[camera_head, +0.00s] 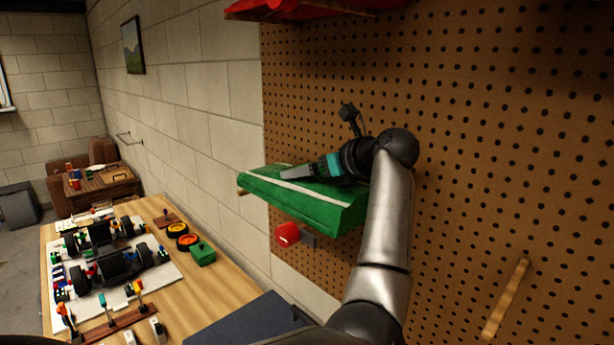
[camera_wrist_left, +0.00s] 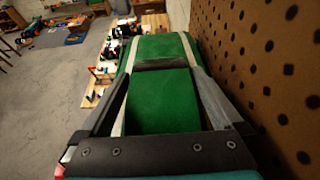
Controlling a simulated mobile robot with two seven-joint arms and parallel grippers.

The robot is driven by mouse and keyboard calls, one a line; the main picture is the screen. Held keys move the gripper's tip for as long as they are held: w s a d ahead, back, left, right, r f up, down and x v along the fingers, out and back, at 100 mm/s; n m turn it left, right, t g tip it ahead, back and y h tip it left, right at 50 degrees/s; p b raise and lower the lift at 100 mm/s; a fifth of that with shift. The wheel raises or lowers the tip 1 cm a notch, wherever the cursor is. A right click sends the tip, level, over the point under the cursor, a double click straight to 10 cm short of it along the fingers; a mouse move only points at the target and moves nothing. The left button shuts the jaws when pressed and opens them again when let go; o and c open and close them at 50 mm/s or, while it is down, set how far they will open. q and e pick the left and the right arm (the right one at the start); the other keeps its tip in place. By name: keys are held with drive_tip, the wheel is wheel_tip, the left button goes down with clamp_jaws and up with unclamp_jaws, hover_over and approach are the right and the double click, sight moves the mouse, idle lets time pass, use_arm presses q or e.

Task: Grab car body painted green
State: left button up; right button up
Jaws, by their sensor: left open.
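The green car body (camera_head: 330,208) with a white stripe sticks out from the pegboard in the head view, on a peg support. My left gripper (camera_head: 287,174) lies over the top of it, seen from the side. In the left wrist view the green car body (camera_wrist_left: 162,105) runs lengthwise between the fingers of my open left gripper (camera_wrist_left: 163,72). One finger is along each side. I cannot tell whether the fingers touch it. A dark band crosses its top. My right gripper is not in view.
The pegboard (camera_head: 480,130) stands close on the right, with a bare wooden peg (camera_head: 506,299) and a red body (camera_head: 300,8) above. A red-headed tool (camera_head: 287,234) hangs below. A workbench (camera_head: 225,295) holds a car chassis (camera_head: 112,262) and small parts at lower left.

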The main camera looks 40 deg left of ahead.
use_arm(q)
drive_tip(key=shift+a+f, duration=0.15)
drive_tip(key=c, duration=1.2)
